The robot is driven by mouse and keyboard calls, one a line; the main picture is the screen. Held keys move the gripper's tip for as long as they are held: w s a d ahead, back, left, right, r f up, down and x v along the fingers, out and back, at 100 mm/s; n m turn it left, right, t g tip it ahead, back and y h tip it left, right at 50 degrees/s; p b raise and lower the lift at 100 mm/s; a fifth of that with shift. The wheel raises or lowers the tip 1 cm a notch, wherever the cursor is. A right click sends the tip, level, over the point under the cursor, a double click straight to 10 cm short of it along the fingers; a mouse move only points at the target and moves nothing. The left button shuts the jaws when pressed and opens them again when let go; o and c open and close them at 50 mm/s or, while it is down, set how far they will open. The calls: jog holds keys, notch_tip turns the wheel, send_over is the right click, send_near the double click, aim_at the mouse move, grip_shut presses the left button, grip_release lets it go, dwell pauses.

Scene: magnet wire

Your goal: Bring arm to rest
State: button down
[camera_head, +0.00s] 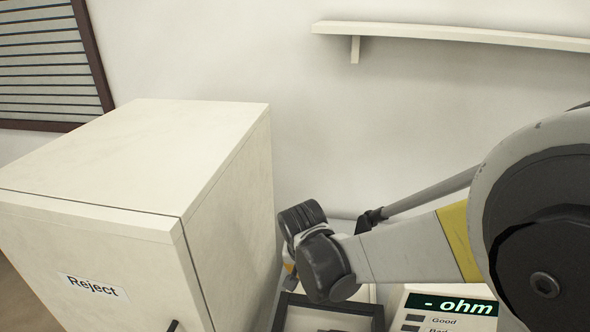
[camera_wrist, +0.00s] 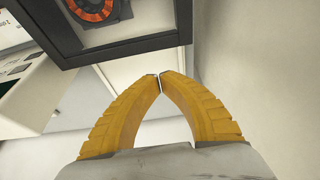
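My arm reaches in from the right in the head view, with its dark wrist (camera_head: 325,262) close to the right side of the white Reject cabinet (camera_head: 235,230). In the wrist view, the two yellow fingers of my gripper (camera_wrist: 160,82) curve together and their tips meet, with nothing between them. In the head view the fingers are mostly hidden behind the wrist.
A dark-framed tray (camera_head: 330,304) lies below my wrist; the wrist view shows a dark frame with an orange and black round thing (camera_wrist: 92,8). A meter reading "- ohm" (camera_head: 452,304) stands right of it. A wall shelf (camera_head: 450,34) is above.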

jog(key=s+d+r+n+t, duration=0.2)
jog(key=s+d+r+t, duration=0.1)
jog(key=s+d+r, duration=1)
jog(key=s+d, duration=0.2)
jog(key=s, duration=0.1)
jog(key=shift+y, duration=0.4)
